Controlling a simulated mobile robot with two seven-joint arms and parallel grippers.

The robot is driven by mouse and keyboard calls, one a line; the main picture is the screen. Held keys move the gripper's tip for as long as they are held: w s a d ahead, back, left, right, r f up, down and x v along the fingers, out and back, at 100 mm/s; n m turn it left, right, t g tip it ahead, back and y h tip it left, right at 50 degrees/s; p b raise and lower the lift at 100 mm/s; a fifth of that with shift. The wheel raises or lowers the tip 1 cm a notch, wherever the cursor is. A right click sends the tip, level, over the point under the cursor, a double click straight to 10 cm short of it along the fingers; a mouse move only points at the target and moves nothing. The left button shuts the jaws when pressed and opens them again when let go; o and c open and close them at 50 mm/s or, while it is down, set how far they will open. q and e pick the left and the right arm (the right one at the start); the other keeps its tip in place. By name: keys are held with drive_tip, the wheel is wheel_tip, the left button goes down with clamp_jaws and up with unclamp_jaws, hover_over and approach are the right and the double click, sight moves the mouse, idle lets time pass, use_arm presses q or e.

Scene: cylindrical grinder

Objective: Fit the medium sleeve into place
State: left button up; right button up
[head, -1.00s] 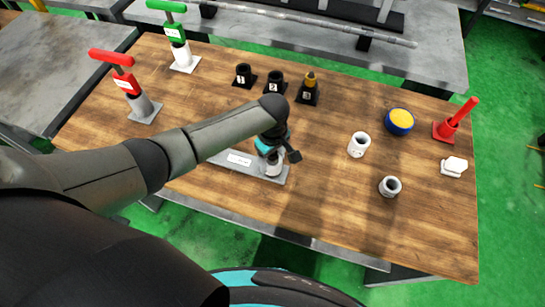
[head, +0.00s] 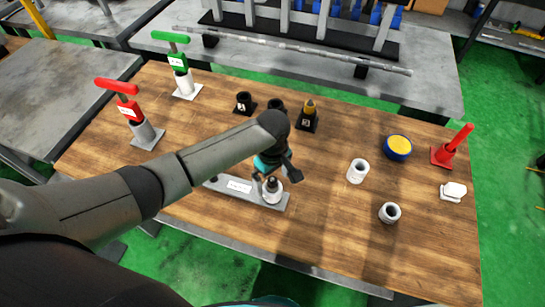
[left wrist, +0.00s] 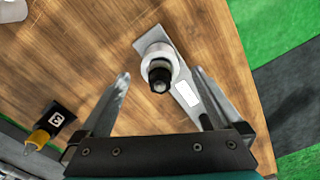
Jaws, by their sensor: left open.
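A white sleeve (head: 272,197) sits upright around a dark post at the right end of the grey base plate (head: 225,187). It also shows in the left wrist view (left wrist: 151,52) with the post's black top (left wrist: 160,78) standing out of it. My left gripper (head: 275,182) is open above this sleeve, its fingers (left wrist: 161,74) apart on either side in the wrist view and holding nothing. Two more white sleeves, one taller (head: 357,171) and one shorter (head: 390,212), stand on the table to the right. I cannot tell which sleeve is the medium one. My right gripper is out of view.
Black numbered holders (head: 244,103) stand behind my arm, one with a yellow-tipped piece (head: 309,108). Red (head: 129,108) and green (head: 178,62) handled tools stand at the left. A blue-yellow tin (head: 398,148) and a red-handled tool (head: 456,142) are at the right. The front right tabletop is clear.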

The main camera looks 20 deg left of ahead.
use_arm(q)
wheel_tip(320, 180, up, 11)
drive_tip(key=p, duration=0.1)
idle(0.7)
